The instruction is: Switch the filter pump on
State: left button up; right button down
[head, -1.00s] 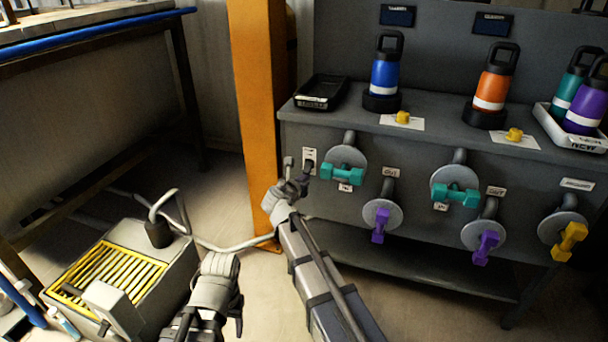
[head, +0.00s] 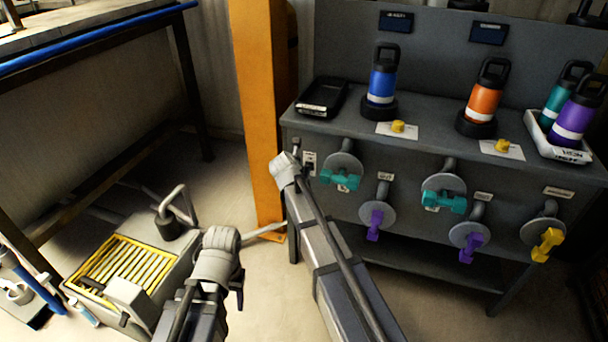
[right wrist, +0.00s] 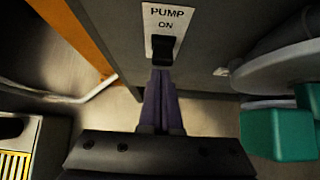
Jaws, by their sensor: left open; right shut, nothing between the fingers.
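The pump switch (right wrist: 163,48) is a small black lever on a white plate (right wrist: 166,16) marked "PUMP ON", on the bench's grey front panel. The plate also shows in the head view (head: 310,158), at the panel's left end. My right gripper (right wrist: 161,78) is shut and empty, its purple fingertips just below the lever; I cannot tell if they touch it. In the head view my right wrist hides most of that gripper. The lever's setting is hard to read. My left gripper (head: 239,286) is open at the lower middle of the head view, mostly behind its own wrist, away from the switch.
Teal valve handles (head: 340,179) stick out right of the switch; one (right wrist: 277,135) is close beside my right gripper. An orange post (head: 262,110) stands left of the bench. A grey box with yellow slats (head: 118,270) sits on the floor at left.

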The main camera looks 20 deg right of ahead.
jog(key=shift+r+p, duration=0.3)
jog(key=shift+r, duration=0.25)
